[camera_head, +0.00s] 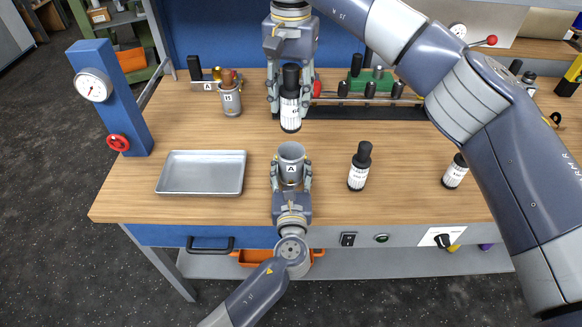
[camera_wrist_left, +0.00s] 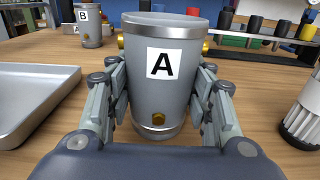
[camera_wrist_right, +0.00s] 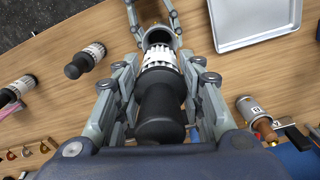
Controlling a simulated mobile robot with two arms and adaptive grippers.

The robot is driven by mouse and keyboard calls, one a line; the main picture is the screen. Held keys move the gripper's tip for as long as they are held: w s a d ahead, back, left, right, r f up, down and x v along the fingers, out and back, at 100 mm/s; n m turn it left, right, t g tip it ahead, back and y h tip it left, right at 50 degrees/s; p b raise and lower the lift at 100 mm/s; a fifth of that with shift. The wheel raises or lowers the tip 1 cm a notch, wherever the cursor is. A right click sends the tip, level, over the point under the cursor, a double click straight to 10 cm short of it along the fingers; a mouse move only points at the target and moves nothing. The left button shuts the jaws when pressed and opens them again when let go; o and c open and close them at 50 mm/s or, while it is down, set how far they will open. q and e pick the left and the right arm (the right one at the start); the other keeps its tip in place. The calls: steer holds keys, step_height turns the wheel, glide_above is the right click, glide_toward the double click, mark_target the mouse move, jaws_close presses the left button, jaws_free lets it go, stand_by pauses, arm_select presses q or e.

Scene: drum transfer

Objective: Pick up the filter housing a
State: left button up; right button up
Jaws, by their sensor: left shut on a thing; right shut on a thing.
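Filter housing A (camera_head: 290,154) is an open grey metal cup with a white "A" label and brass fittings, upright at the front middle of the bench. My left gripper (camera_head: 291,174) is shut around its sides; in the left wrist view the housing (camera_wrist_left: 163,100) fills the space between the fingers. I cannot tell whether its base touches the bench. In the right wrist view, the housing's open mouth (camera_wrist_right: 157,38) shows beyond this bottle (camera_wrist_right: 161,110).
A metal tray (camera_head: 201,188) lies left of the housing. Housing B (camera_head: 230,100) stands behind left, near a rack of fittings. A blue gauge post (camera_head: 113,110) rises at the left edge.

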mark_target(291, 167)
arm_select(q)
steer(key=shift+r, duration=0.55)
step_height(291, 167, up, 2)
steer(key=shift+r, duration=0.1)
steer(key=s, duration=1.8)
steer(key=shift+r, duration=0.15)
steer(key=shift+d, duration=0.1)
steer(key=shift+w+f, duration=0.5)
steer(key=shift+w, duration=2.5)
steer(key=shift+w+f, duration=0.45)
steer(key=shift+w, duration=2.6)
steer(key=shift+w+f, duration=0.5)
steer(key=shift+w, duration=2.5)
steer(key=shift+s+f, duration=0.1)
steer(key=shift+f, duration=0.25)
steer(key=o, duration=1.2)
steer(key=shift+f, duration=0.1)
steer(key=shift+o, duration=0.2)
